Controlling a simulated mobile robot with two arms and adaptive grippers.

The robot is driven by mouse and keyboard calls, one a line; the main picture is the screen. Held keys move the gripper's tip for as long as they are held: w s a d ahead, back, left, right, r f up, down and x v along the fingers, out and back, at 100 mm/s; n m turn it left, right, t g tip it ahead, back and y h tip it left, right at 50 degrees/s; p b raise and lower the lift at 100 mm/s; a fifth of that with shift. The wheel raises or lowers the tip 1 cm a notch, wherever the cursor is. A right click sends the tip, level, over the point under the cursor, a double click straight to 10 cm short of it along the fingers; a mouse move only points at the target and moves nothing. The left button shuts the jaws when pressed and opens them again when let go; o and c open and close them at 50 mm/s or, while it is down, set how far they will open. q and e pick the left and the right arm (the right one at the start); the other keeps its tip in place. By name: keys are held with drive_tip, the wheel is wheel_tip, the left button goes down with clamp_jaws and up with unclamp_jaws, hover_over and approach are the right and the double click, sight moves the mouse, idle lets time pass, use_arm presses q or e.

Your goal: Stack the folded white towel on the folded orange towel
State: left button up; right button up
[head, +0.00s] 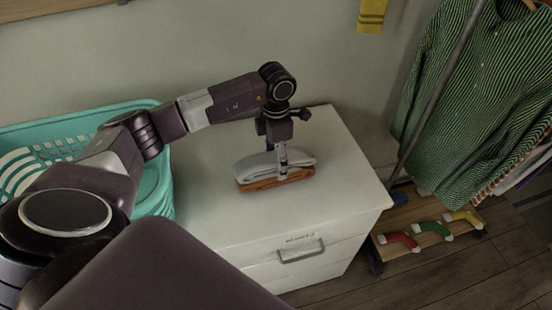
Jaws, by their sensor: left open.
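The folded white towel (252,169) lies on top of the folded orange towel (262,184), near the middle of the white cabinet's top. The two look roughly lined up, with the orange edge showing below the white. My left gripper (282,172) points down at the towels, its visible finger in front of the white towel's near side. The left gripper is open. Its far finger is hidden, and I cannot tell whether the fingers touch the towels. My right gripper is not in view.
The white cabinet top (340,180) is clear around the towels. A teal basket (158,190) stands at the left, partly behind my left arm. A green striped shirt (470,90) hangs at the right above a low rack (410,250) with colored items. A wall stands behind.

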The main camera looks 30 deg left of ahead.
use_arm(q)
wheel_tip(320, 180, up, 12)
idle(0.6)
